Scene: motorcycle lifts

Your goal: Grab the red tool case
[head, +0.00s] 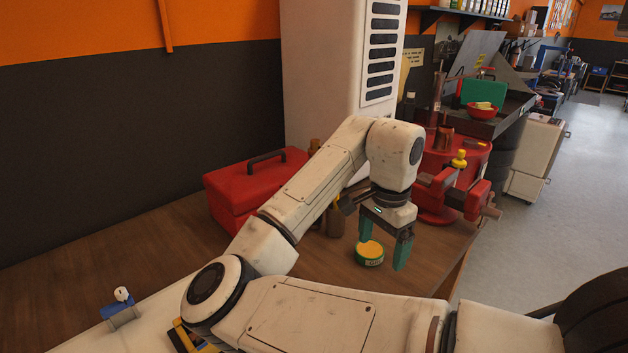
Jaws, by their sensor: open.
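The red tool case (235,187) stands on the wooden workbench near the dark wall, left of my arm. It is a red box with a dark handle on its lid. My arm hides part of its right side. My gripper (384,254) is open with its green fingers pointing down over the bench, to the right of the case and well apart from it. Nothing shows held between the fingers.
A small green tin with a yellow top (370,252) sits by my gripper's fingers. Brown bottles (335,220) stand behind my arm. A red vise (437,180) stands at the bench's right end. Bare wood (150,245) lies left of the case.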

